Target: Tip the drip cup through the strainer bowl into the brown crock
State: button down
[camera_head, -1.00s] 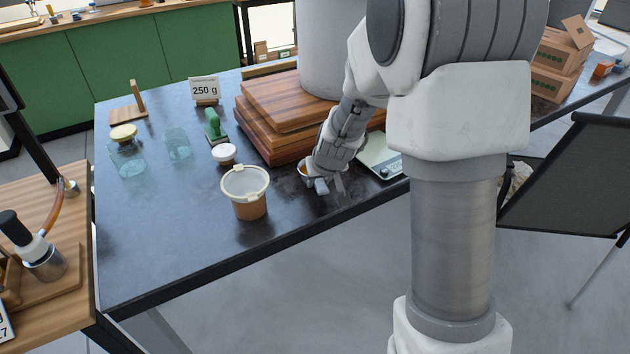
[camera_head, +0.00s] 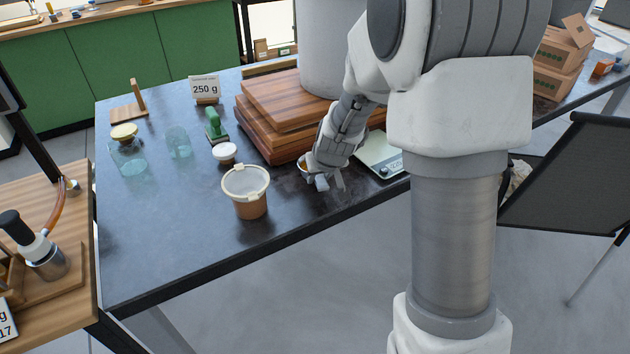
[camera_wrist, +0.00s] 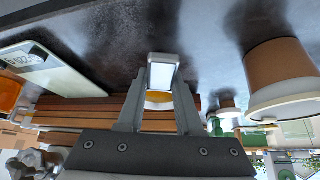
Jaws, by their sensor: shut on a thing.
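The brown crock (camera_head: 250,208) stands upright near the table's front edge, with the pale strainer bowl (camera_head: 245,183) seated on its top. In the wrist view, the crock (camera_wrist: 280,65) and strainer bowl (camera_wrist: 288,97) appear upside down at the right. My gripper (camera_head: 328,182) is right of the crock, apart from it, near the wooden boards. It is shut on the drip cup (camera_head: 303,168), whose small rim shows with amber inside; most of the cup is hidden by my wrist. In the wrist view, my gripper (camera_wrist: 160,80) has a grey-edged pale piece between its fingers, with yellow behind.
Stacked wooden boards (camera_head: 262,130) under a large grey vessel (camera_head: 325,50) stand behind my gripper. A scale (camera_head: 380,156) is at its right. The front-left tabletop is clear.

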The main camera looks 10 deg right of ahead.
jog(key=shift+r+p, duration=2.05)
jog(key=shift+r, duration=0.8)
jog(key=shift+s+d+f+n, duration=0.15)
jog(key=shift+n, duration=0.15)
